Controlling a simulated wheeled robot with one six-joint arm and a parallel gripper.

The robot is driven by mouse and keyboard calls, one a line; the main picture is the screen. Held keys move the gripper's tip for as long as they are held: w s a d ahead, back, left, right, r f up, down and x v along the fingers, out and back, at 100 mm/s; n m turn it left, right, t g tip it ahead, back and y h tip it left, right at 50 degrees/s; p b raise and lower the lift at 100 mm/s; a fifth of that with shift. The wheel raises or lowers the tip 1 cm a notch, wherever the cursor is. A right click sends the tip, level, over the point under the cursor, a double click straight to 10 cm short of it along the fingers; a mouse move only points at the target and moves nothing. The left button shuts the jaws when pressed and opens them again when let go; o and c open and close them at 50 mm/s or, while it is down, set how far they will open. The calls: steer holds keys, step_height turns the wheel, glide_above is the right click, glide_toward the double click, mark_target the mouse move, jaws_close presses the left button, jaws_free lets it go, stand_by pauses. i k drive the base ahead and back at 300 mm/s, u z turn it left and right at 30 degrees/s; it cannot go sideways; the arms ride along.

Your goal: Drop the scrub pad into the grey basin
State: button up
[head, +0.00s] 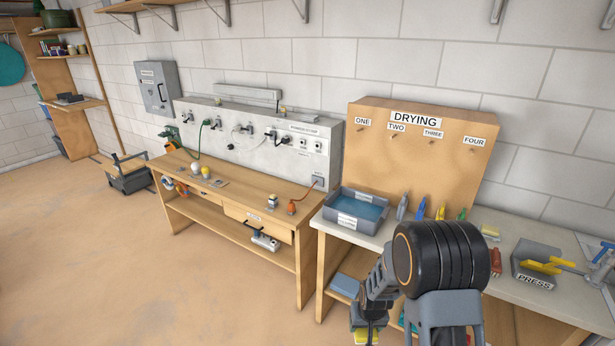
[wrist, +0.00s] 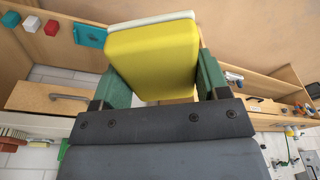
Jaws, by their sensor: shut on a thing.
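The grey basin (head: 342,226) stands on the left end of the pale-topped bench, with blue water inside and a white label on its front. My gripper (head: 368,322) is low in the head view, in front of the bench and below the basin's level. It is shut on the scrub pad (head: 360,338), a yellow block with a pale layer on one face. In the wrist view the pad (wrist: 152,62) sits between the two green fingers of my gripper (wrist: 158,75). The head view cuts off the pad's lower part.
A drying board (head: 420,150) with pegs stands behind the basin, with several coloured tools before it. A grey press box (head: 530,265) is at the right. A wooden workbench (head: 240,205) stands to the left. Open floor lies left.

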mark_target(359, 215)
steer(key=u, duration=0.6)
steer(key=k, duration=0.8)
steer(key=u, duration=1)
steer(key=i, duration=1.4)
steer(key=z, duration=0.35)
steer(key=i, duration=1)
steer(key=z, duration=0.8)
